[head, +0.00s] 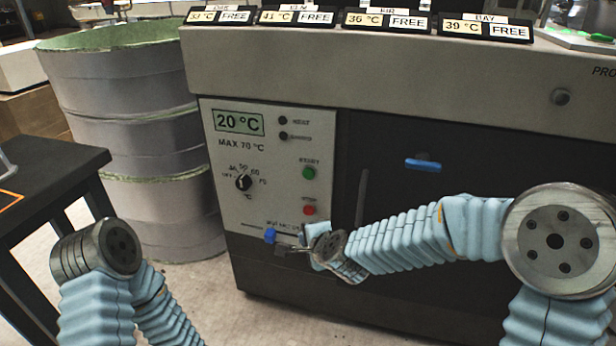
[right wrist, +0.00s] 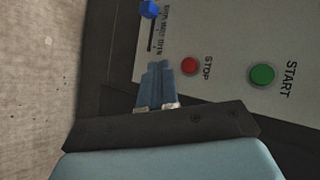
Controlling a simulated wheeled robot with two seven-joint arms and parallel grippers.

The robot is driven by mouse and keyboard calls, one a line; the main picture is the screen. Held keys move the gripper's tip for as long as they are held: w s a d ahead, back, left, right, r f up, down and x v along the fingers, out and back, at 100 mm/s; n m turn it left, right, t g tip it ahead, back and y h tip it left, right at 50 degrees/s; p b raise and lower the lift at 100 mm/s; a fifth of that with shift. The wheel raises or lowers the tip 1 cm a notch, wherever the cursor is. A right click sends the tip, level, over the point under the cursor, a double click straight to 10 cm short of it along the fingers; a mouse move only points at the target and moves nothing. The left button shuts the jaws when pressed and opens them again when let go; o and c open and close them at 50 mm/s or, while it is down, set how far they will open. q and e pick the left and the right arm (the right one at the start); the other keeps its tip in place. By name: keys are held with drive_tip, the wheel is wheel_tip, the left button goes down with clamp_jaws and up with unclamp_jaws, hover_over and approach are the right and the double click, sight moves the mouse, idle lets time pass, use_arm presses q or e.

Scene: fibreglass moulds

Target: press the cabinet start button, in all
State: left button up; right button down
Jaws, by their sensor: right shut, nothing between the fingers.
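The cabinet's control panel (head: 262,165) faces me at the centre of the head view. The green start button (head: 309,173) is on its right side, with the red stop button (head: 309,210) below it. In the right wrist view the start button (right wrist: 262,75) lies right of the stop button (right wrist: 190,66). My right gripper (head: 274,243) is shut and empty, low by the panel's bottom edge. Its fingertips (right wrist: 157,68) show beside the stop button; I cannot tell whether they touch the panel. My left arm is at lower left, its gripper out of view.
A blue knob (head: 270,235) sits at the panel's bottom, close to my right gripper. A dial (head: 243,183) and a 20 °C display (head: 239,122) are on the panel. A large grey drum (head: 130,110) stands left, and a dark table (head: 50,175) at far left.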

wheel_tip(320, 180, up, 10)
drive_tip(key=a+m+t, duration=0.1)
drive_tip(key=a+m, duration=0.1)
drive_tip(key=m, duration=0.1)
drive_tip(key=shift+w+a+f+t+y, duration=0.2)
drive_tip(key=shift+a+t+y, duration=0.1)
drive_tip(key=shift+a, duration=0.1)
approach(307, 180)
drive_tip(key=shift+w+a+f, duration=0.35)
drive_tip(key=shift+w+a, duration=0.3)
drive_tip(key=shift+w+a+f, duration=0.35)
drive_tip(key=shift+w+a, duration=0.25)
drive_tip(key=shift+w, duration=0.05)
drive_tip(key=shift+w+a+f, duration=0.35)
drive_tip(key=shift+w+a, duration=0.3)
drive_tip(key=shift+w+d, duration=0.1)
drive_tip(key=shift+w, duration=0.25)
drive_tip(key=shift+w+d, duration=0.15)
drive_tip(key=shift+w, duration=0.25)
idle(0.9)
drive_tip(key=shift+s, duration=0.1)
drive_tip(key=shift+s+a, duration=0.25)
drive_tip(key=shift+s, duration=0.45)
